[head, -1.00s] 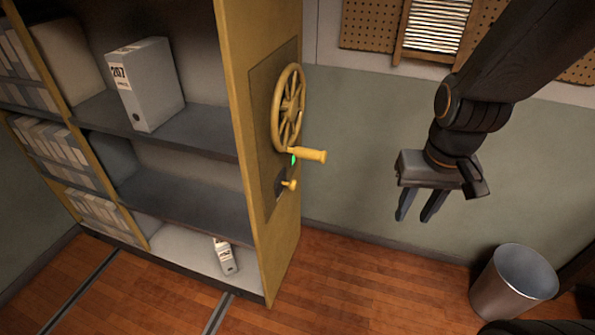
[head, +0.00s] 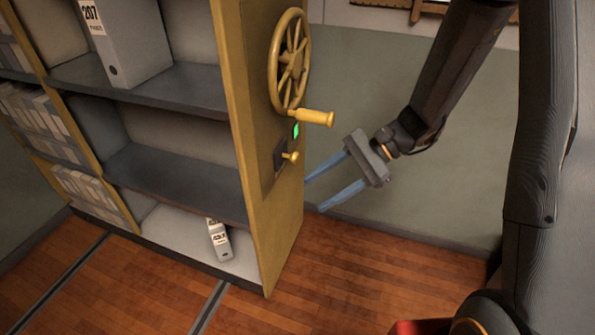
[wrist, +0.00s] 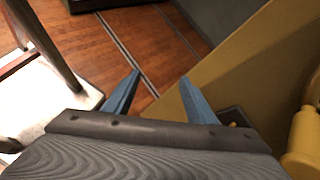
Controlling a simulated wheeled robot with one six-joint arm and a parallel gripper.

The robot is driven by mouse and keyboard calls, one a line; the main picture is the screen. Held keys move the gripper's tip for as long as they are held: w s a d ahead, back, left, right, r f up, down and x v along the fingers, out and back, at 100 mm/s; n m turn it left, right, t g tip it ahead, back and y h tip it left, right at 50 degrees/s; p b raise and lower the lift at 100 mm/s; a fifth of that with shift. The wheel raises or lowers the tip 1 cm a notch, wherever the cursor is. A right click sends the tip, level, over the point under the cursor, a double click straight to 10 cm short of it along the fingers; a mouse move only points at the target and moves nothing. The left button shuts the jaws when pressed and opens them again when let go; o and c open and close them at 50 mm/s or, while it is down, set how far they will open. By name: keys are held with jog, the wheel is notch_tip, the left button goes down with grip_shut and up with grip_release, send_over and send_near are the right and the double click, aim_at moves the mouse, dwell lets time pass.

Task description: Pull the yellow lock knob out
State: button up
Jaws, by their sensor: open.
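The small yellow lock knob (head: 292,156) sticks out of a dark plate (head: 280,158) on the yellow end panel (head: 252,205) of the shelf unit, below the handwheel. My gripper (head: 312,195) is open and empty, to the right of the knob and slightly lower, with its blue fingers pointing left toward the panel. It appears apart from the knob. In the wrist view my gripper's fingers (wrist: 158,88) are spread beside the yellow panel. There the knob (wrist: 233,124) is mostly hidden behind the right finger and gripper body.
The yellow handwheel (head: 289,62) with its sideways handle (head: 316,118) sits just above the knob. A green light (head: 296,131) shows between them. A binder (head: 219,240) leans on the bottom shelf. Floor rails (head: 62,272) run by the shelf. Floor right of the panel is clear.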

jog(key=w+a+f+m+t+y+b, duration=0.2)
jog(key=w+f+m+t+y+b, duration=0.15)
jog(key=w+f, duration=0.4)
jog(key=m+t+y+b, duration=0.3)
jog(key=m+t+b, duration=0.1)
jog(key=m+t, duration=0.1)
send_near(298, 158)
jog(key=x, duration=1)
jog(key=shift+w+a+f, duration=0.1)
jog(key=shift+f, duration=0.05)
jog(key=shift+c, duration=0.2)
